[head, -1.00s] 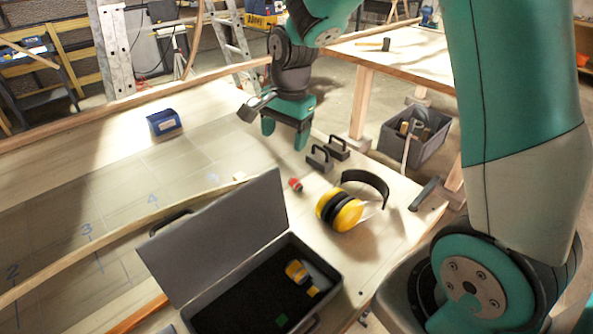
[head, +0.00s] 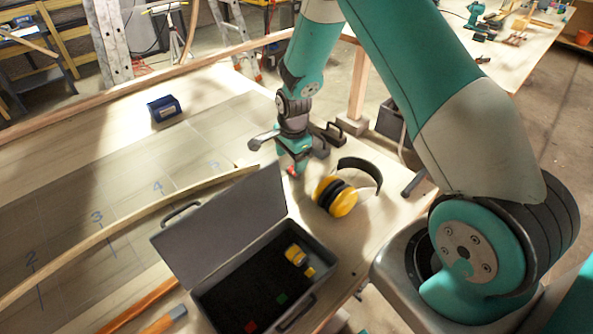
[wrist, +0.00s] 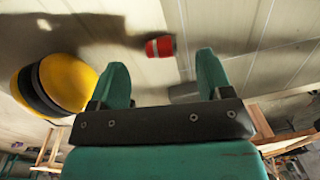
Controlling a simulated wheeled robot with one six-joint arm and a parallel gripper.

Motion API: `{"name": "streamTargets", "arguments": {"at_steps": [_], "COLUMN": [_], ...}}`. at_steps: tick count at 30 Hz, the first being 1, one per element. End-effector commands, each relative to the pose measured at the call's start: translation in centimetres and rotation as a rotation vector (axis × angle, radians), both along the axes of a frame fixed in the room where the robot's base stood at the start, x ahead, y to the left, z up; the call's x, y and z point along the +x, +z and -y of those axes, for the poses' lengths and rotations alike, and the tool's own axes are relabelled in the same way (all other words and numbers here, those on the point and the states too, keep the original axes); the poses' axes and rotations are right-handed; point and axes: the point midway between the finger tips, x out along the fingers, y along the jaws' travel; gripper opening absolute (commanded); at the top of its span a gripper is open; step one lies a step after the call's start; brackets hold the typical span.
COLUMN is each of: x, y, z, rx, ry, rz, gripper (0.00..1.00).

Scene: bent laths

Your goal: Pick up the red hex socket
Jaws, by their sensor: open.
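The red hex socket (wrist: 160,46) lies on the table in the wrist view, a small red cylinder with a paler band. In the head view my gripper (head: 297,168) is low over the table, behind the toolbox lid. There the socket (head: 292,170) shows only as a small red patch beside the fingers, mostly hidden by them.
Yellow ear defenders (head: 342,203) lie close to the right of my gripper. An open grey toolbox (head: 318,283) stands in front, its lid (head: 225,232) raised. Dark handled blocks (head: 322,138) stand behind the gripper. A blue object (head: 164,108) is at the back left.

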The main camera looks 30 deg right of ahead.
Motion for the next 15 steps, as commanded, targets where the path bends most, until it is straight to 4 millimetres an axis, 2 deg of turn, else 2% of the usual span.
{"name": "streamTargets", "arguments": {"at_steps": [9,15], "x": [0.2,0.4], "y": [-3.8,-4.8], "z": [0.6,0.6], "rx": [0.001,0.0], "ry": [0.001,0.0], "rz": [-0.004,0.0], "gripper": [0.72,0.72]}}
